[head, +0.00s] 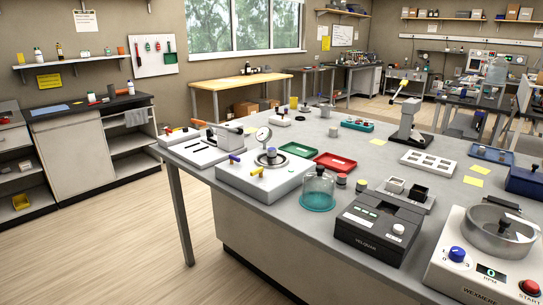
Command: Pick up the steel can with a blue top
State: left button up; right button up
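I cannot clearly make out a steel can with a blue top. A small greyish can (341,181) with a dark band stands on the grey bench, just right of the glass dome. A second small can (361,185) stands beside it, with a yellowish top. Another small grey can (333,132) stands farther back. Their top colours are too small to be sure of. Neither of my grippers is in view.
The long grey bench (235,211) is crowded. It holds a teal-based glass dome (318,192), a dark instrument (377,232), a white centrifuge-like machine (488,255), a red tray (335,162) and a green tray (297,149). Open wooden floor lies to the left.

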aim_at(272, 152)
jog(key=i+u, duration=0.35)
jog(key=i+l+u, duration=0.1)
jog(key=i+u, duration=0.25)
jog(key=i, duration=0.1)
